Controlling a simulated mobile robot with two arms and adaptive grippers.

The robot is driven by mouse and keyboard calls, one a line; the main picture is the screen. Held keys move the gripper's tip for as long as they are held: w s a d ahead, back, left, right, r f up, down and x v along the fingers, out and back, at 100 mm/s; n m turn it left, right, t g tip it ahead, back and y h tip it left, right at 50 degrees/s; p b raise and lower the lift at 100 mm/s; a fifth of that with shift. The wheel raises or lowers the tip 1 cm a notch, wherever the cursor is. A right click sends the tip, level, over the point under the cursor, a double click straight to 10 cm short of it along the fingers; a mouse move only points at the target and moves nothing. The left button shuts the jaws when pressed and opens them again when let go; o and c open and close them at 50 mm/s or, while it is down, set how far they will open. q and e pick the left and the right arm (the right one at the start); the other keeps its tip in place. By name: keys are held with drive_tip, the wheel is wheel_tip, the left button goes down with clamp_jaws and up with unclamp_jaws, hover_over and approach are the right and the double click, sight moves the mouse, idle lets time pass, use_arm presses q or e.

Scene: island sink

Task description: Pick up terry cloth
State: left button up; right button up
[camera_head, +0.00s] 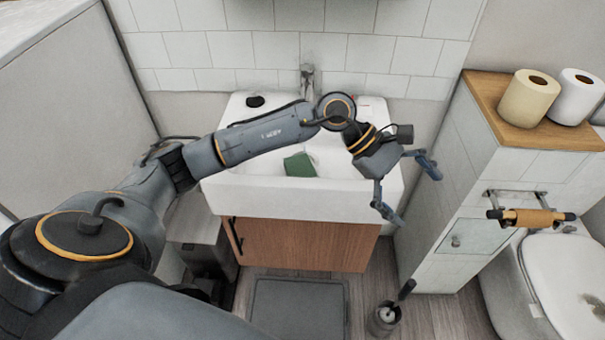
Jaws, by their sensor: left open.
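A green cloth (299,165), likely the terry cloth, lies in the white sink (265,198), just below my left forearm. My left gripper (412,196) is open and empty. Its two fingers are spread over the sink's right front corner, to the right of the cloth and apart from it. My left arm reaches across the sink from the left and hides part of the basin. My right gripper is not in view.
A faucet (307,80) stands at the back of the sink. A tiled cabinet with a wooden top (486,95) and paper rolls (527,98) is at the right, beside a toilet (565,285). A brush holder (384,318) and a grey mat (297,308) are on the floor.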

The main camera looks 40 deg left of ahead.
sight(308, 177)
use_arm(q)
drive_tip(key=w+a+y, duration=0.1)
drive_tip(key=a+y, duration=0.1)
drive_tip(key=a, duration=0.2)
drive_tip(key=a+f+m+y, duration=0.1)
drive_tip(key=a+y, duration=0.1)
drive_tip(key=a, duration=0.2)
drive_tip(key=w+a+f+m+y, duration=0.1)
drive_tip(key=a, duration=0.3)
drive_tip(key=shift+w+a+f+y, duration=0.15)
drive_tip(key=shift+w+f+y, duration=0.15)
drive_tip(key=shift+y, duration=0.1)
drive_tip(key=a+r+g+y, duration=0.15)
drive_tip(key=a+y, duration=0.35)
drive_tip(key=a, duration=0.8)
drive_tip(key=shift+m+t, duration=0.25)
drive_tip(key=shift+m, duration=0.15)
wheel_tip(308, 177, down, 8)
drive_tip(key=shift+a+r+p, duration=0.1)
drive_tip(key=shift+r+p, duration=0.15)
drive_tip(key=shift+p, duration=0.1)
wheel_tip(308, 177, down, 5)
drive_tip(key=shift+s+a+r+p, duration=0.1)
drive_tip(key=shift+s+r+p, duration=0.1)
drive_tip(key=shift+p, duration=0.35)
drive_tip(key=shift+w+f, duration=0.1)
drive_tip(key=shift+f, duration=0.45)
drive_tip(key=c, duration=1.3)
drive_tip(key=shift+c, duration=0.2)
drive_tip(key=shift+r, duration=0.15)
